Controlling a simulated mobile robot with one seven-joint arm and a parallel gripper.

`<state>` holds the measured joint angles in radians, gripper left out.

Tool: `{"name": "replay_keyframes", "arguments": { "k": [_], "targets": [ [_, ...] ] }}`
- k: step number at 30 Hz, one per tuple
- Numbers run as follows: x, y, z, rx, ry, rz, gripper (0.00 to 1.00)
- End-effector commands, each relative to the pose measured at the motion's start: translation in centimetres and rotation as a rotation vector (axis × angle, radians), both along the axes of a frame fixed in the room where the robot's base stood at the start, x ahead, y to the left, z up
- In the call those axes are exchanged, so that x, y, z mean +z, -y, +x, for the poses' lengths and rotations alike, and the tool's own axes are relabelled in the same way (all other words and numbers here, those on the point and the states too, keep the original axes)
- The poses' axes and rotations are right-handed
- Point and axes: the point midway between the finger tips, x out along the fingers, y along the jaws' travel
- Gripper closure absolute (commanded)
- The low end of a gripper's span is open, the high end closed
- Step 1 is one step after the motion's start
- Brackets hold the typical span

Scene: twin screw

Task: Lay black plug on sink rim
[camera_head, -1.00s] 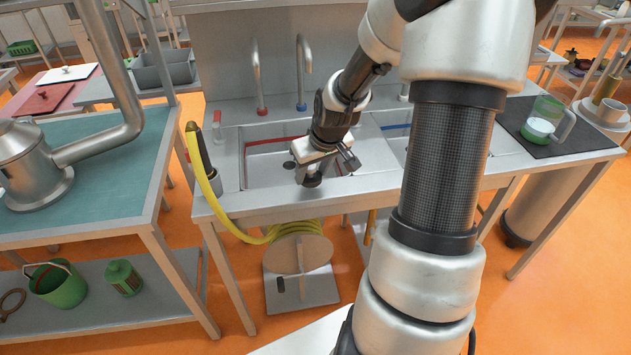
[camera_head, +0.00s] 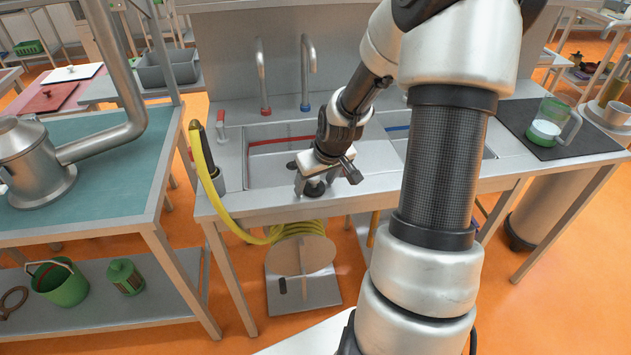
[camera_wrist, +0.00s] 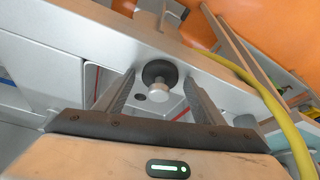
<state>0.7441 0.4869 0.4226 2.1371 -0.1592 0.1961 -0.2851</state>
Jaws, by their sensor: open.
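The black plug (camera_head: 314,189) is a round black disc with a pale metal knob. It rests on the front rim of the left sink basin (camera_head: 262,196). In the wrist view the plug (camera_wrist: 158,74) lies between and just beyond the fingertips, its knob facing me. My gripper (camera_wrist: 159,82) is open, with a gap between each finger and the knob. In the head view my gripper (camera_head: 318,177) is right above the plug and hides part of it and of the basin.
A yellow hose (camera_head: 203,170) hangs over the counter's left end; it runs close on the right in the wrist view (camera_wrist: 272,100). Two taps (camera_head: 307,70) stand behind the basin. A green-tinted jug (camera_head: 547,128) stands on a dark mat at right.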

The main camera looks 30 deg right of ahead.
Motion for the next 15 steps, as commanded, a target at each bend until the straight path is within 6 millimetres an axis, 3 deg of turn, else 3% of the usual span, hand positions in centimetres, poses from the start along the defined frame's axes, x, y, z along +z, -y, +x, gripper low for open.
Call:
{"name": "replay_keyframes", "arguments": {
  "k": [5,15],
  "targets": [
    [1.4,0.1,-0.3,-0.003,0.002,-0.001,0.37],
    [8.2,0.3,-3.1,-0.005,0.003,-0.003,0.37]
  ]
}}
